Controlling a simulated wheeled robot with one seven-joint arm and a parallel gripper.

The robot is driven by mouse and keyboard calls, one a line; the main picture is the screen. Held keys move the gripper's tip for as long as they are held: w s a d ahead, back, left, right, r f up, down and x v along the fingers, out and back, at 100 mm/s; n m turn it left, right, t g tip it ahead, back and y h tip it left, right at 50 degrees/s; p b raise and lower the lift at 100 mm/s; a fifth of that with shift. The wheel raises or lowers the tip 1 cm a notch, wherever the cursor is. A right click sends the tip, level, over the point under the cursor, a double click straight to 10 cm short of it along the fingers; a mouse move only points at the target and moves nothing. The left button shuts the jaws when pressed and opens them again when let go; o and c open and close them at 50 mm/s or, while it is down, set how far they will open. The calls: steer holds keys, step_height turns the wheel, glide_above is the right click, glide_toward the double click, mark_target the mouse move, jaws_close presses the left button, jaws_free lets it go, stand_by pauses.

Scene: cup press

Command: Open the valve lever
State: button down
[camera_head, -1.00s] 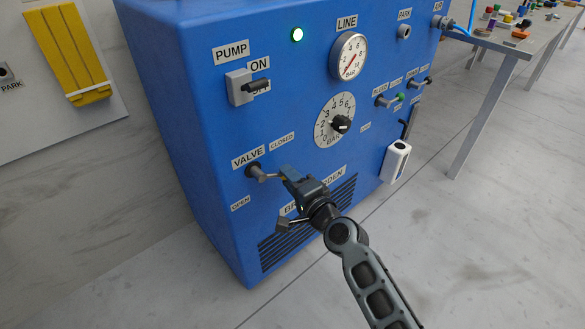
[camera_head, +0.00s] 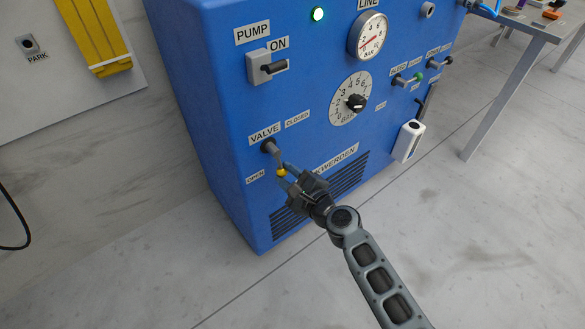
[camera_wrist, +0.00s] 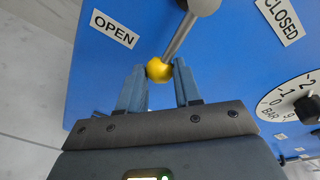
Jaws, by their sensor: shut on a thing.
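The valve lever (camera_head: 276,155) is a grey rod on a dark pivot on the front of the blue machine, with a yellow ball knob (camera_wrist: 159,70) at its end. In the head view it points down and slightly right, between the CLOSED label (camera_head: 297,119) and the OPEN label (camera_head: 255,177). My gripper (camera_head: 283,173) is at the knob. In the wrist view its two blue fingers (camera_wrist: 158,88) stand on either side of the yellow knob and are shut on it. The OPEN label is left of the rod in the wrist view.
The blue machine (camera_head: 215,95) carries a pump switch (camera_head: 266,67), a line gauge (camera_head: 368,36) and a BAR dial (camera_head: 351,98) above the lever. A white device (camera_head: 408,141) hangs at the right. A table (camera_head: 520,20) stands at the back right. The floor in front is clear.

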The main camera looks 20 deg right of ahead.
steer(key=shift+s+a+f+m, duration=0.15)
steer(key=shift+s+a+m, duration=0.05)
steer(key=shift+a+m, duration=0.35)
steer(key=c, duration=0.8)
jaws_free()
steer(key=shift+p+v, duration=0.85)
steer(key=shift+v, duration=3.05)
steer(key=shift+d, duration=0.15)
